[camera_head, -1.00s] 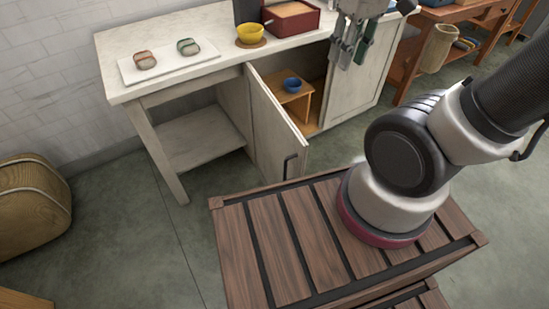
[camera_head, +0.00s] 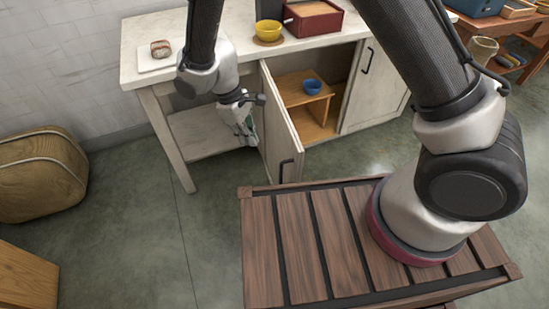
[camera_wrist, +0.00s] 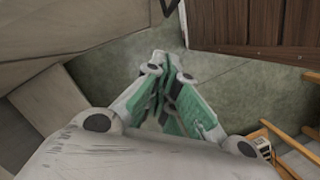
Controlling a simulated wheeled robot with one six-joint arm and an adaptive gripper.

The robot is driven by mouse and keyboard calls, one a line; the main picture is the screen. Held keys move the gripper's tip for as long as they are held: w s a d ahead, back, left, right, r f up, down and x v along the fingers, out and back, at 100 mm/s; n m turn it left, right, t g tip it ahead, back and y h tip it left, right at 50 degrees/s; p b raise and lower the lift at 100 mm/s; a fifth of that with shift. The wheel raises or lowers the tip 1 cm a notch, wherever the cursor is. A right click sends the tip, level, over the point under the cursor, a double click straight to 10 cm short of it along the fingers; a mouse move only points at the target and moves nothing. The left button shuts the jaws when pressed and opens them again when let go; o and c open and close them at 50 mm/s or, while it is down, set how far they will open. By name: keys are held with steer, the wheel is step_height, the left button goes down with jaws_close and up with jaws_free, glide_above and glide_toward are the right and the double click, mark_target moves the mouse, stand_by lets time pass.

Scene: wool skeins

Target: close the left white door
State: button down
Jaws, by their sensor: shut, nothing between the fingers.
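The left white door (camera_head: 279,125) stands open in the head view, swung out from the cabinet toward me. Its black handle (camera_head: 285,170) is near its free edge. My gripper (camera_head: 248,139) is low on the door's left, outer side, in front of the open bay under the counter. Whether it touches the door cannot be told. In the wrist view my gripper (camera_wrist: 174,65) has its green-padded fingers closed together with nothing between them. A pale panel, likely the door (camera_wrist: 85,38), fills the upper left there, with a dark piece at its edge.
A slatted wooden crate (camera_head: 310,240) stands before the door, close to its free edge; it also shows in the wrist view (camera_wrist: 265,22). The right door (camera_head: 375,85) is shut. A blue bowl (camera_head: 312,87) sits inside the cabinet. A yellow bowl (camera_head: 269,29) and red box (camera_head: 313,18) stand on the counter.

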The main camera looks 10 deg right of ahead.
steer(key=s+d+f, duration=0.2)
steer(key=d+f, duration=0.3)
steer(key=f, duration=0.4)
steer(key=shift+s+d+f, duration=0.35)
steer(key=shift+d, duration=0.05)
